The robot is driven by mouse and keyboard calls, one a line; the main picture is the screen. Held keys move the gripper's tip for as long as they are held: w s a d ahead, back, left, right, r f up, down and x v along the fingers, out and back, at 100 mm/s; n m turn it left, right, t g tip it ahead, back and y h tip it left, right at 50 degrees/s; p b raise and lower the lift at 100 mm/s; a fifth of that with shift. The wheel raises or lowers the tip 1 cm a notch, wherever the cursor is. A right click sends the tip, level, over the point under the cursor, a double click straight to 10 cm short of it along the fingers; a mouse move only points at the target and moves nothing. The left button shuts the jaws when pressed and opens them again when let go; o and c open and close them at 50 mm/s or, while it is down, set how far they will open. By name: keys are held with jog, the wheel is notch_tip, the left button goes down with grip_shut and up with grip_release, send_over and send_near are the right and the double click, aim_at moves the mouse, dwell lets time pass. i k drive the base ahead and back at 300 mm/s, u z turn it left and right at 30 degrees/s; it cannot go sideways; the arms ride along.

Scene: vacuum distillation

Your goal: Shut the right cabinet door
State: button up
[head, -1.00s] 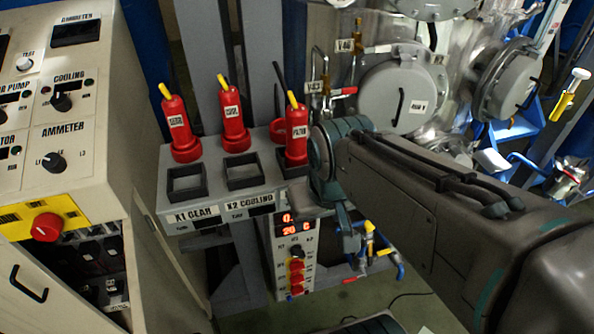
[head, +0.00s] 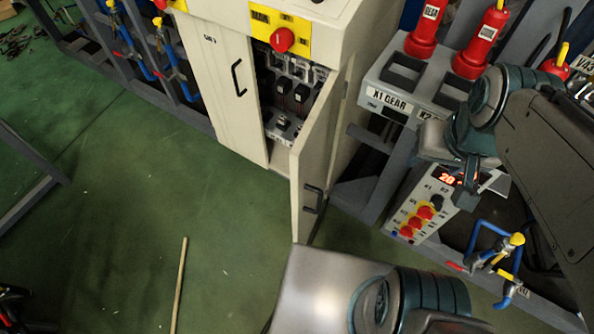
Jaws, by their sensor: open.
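The cabinet (head: 355,95) is cream and stands at the upper middle. Its right door (head: 323,140) hangs open, swung out toward me from its hinged right side. A dark handle (head: 313,198) sits low on that door. The left door (head: 205,75) looks shut and has a dark handle of its own. Through the opening, dark electrical parts (head: 285,92) show inside. My gripper (head: 453,158) is to the right of the open door, apart from it, in front of the socket shelf. Its jaws are open and seem empty, though the arm partly hides them.
A grey shelf (head: 378,88) with red plugs (head: 483,45) and a control box (head: 425,205) stands right of the cabinet. Valves with blue pipes (head: 490,250) are at lower right. A thin rod (head: 179,285) lies on the green floor, which is mostly clear at left.

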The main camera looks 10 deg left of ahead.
aim_at(310, 156)
jog(key=u, duration=1.1)
jog(key=k, duration=0.75)
jog(key=z, duration=0.45)
